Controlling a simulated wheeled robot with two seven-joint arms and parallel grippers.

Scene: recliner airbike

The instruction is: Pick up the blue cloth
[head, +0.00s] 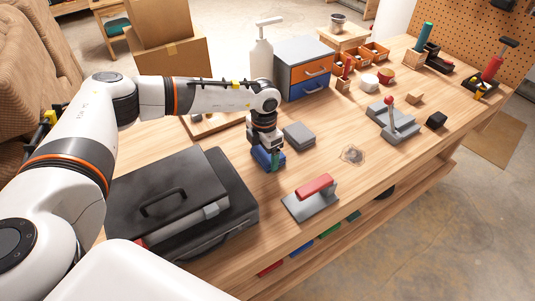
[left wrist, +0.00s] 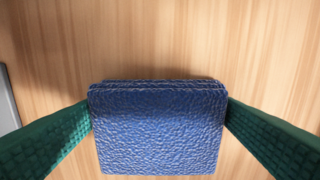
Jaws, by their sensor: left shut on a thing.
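The blue cloth (left wrist: 157,128) is a folded, textured blue pad. In the left wrist view it sits between the two green fingers of my left gripper (left wrist: 158,130), which touch its left and right sides. In the head view my left gripper (head: 270,165) points down over the workbench, shut on the blue cloth (head: 262,157), which is partly hidden by the gripper. I cannot tell whether the cloth rests on the wood or is just above it. My right gripper is not in view.
A drawer cabinet (head: 304,69) and white pump bottle (head: 262,60) stand behind.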

